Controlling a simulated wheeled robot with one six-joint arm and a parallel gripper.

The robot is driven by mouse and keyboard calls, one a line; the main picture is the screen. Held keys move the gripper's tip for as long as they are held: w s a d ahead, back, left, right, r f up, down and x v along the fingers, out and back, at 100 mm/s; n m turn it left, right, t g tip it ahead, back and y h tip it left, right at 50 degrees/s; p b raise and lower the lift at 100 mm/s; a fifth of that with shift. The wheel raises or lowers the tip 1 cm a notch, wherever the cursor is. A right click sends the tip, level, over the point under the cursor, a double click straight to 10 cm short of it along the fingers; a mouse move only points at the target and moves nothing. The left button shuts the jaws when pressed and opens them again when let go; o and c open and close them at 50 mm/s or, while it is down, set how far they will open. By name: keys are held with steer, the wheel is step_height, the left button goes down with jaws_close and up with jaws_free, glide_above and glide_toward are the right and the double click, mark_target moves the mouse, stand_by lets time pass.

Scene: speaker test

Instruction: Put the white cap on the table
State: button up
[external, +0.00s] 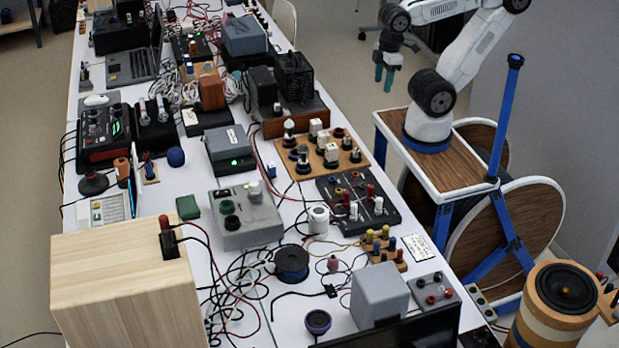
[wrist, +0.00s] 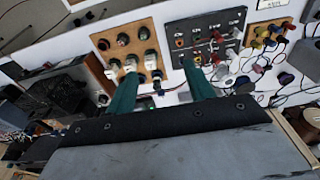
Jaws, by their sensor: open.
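Several white caps or knobs stand on the tan wooden board (external: 273,150) in the external view; one white cap (external: 331,153) is near its middle and another white cap (external: 315,127) is behind it. I cannot tell which one the task means. In the wrist view, white-topped pieces (wrist: 150,60) line the near edge of that board (wrist: 105,40). My gripper (external: 384,77) is open and empty, off the table's right side in the external view. Its teal fingers (wrist: 160,70) are apart in the wrist view. The white table (external: 180,185) is crowded.
A black socket panel (external: 345,180) with red and white plugs lies beside the board. A grey box (external: 380,295), a pale wooden box (external: 120,275), a blue-black spool (external: 292,263) and loose cables crowd the table. Small bare patches show near the green block (external: 188,207).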

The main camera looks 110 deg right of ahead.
steer(key=m+t+h, duration=0.1)
steer(key=m+t, duration=0.2)
steer(key=m, duration=0.1)
glide_toward(256, 183)
steer(key=f, duration=0.2)
steer(key=x, duration=0.7)
steer(key=shift+w+d+f, duration=0.1)
steer(key=shift+w+d, duration=0.1)
steer(key=shift+w, duration=0.3)
steer(key=c, duration=1.1)
